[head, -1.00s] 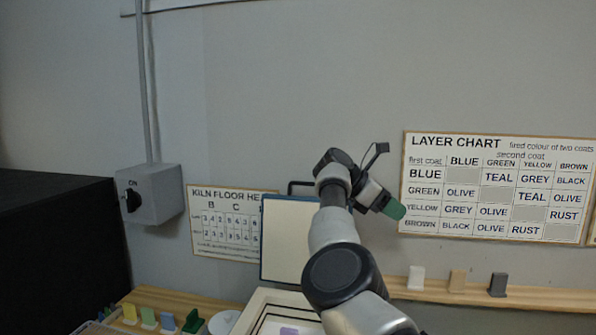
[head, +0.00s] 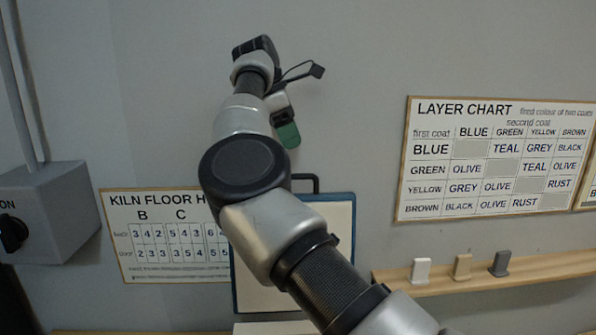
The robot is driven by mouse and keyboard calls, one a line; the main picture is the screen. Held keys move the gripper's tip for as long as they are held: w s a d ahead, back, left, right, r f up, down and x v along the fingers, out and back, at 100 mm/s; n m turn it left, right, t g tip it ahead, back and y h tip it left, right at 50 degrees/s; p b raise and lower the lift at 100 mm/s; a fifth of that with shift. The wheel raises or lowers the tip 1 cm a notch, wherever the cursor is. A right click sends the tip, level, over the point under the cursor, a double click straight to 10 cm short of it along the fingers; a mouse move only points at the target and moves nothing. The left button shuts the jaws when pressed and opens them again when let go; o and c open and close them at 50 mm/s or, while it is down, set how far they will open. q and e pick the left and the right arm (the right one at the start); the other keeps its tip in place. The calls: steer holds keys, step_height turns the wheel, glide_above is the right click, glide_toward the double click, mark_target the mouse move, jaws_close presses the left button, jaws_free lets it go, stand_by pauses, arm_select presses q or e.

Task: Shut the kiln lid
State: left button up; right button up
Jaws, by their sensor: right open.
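The kiln lid (head: 341,235) stands upright and open against the back wall, a pale panel with a dark blue edge. Its black handle (head: 316,184) shows at the top edge. My right arm crosses in front of the lid and hides much of it. My right gripper (head: 289,135) is above the lid and its handle, apart from them in the picture, with a green fingertip showing. It is open and holds nothing that I can see. Only a pale strip of the kiln's rim (head: 275,327) shows at the bottom edge. My left gripper is out of view.
A grey switch box (head: 50,212) is on the wall at the left. A kiln floor chart (head: 165,240) and a layer chart (head: 500,160) hang on the wall. A wooden shelf (head: 440,286) at the right holds a white, a tan and a grey piece.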

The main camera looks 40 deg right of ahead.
steer(key=x, duration=0.2)
steer(key=w+x, duration=0.1)
steer(key=x, duration=0.1)
steer(key=p+x, duration=0.1)
steer(key=x, duration=0.2)
steer(key=shift+w+f, duration=0.15)
steer(key=shift+w, duration=0.05)
steer(key=shift+s+d+f, duration=0.15)
steer(key=shift+f, duration=0.15)
steer(key=shift+s+d+f, duration=0.1)
steer(key=shift+s+f, duration=0.05)
steer(key=shift+s, duration=0.1)
steer(key=shift+w, duration=0.1)
steer(key=c, duration=0.7)
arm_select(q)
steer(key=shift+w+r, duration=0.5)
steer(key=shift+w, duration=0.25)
arm_select(e)
jaws_close()
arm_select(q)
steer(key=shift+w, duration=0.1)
